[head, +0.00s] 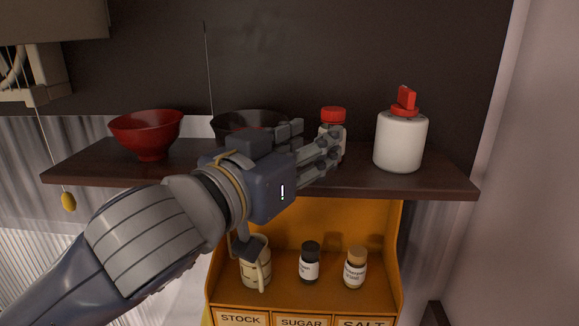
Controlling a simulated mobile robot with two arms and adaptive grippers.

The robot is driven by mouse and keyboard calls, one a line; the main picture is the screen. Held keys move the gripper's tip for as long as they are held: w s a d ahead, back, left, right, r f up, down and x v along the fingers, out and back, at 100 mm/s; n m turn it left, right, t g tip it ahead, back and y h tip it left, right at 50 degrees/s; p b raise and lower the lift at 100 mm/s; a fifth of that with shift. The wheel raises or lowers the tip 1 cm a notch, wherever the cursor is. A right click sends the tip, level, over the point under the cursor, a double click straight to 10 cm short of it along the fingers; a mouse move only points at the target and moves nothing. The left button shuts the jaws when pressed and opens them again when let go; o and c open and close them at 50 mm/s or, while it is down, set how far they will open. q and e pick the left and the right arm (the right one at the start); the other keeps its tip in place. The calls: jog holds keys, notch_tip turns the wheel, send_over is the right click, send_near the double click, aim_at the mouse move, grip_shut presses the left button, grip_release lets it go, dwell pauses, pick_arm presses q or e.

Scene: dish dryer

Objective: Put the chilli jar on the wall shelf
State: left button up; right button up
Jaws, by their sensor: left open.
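A small jar with a red lid (333,115) stands upright at the dark wall shelf (440,184), between the bowls and a white bottle. I take it for the chilli jar, but I cannot read its label. My left gripper (331,150) is open, its fingers in front of and beside the jar's body, hiding much of it. I cannot tell whether the fingers touch it or whether its base rests fully on the shelf. My right gripper is not in view.
A red bowl (147,133) and a dark bowl (250,124) are on the shelf left of the jar. A white bottle with a red top (399,140) stands right. Below, an orange rack (383,225) holds a mug (255,274), a dark-lidded jar (309,263) and a cork-topped jar (355,267).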

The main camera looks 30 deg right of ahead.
pick_arm(q)
jog(key=b+v, duration=0.1)
jog(key=v, duration=0.4)
dwell(0.5)
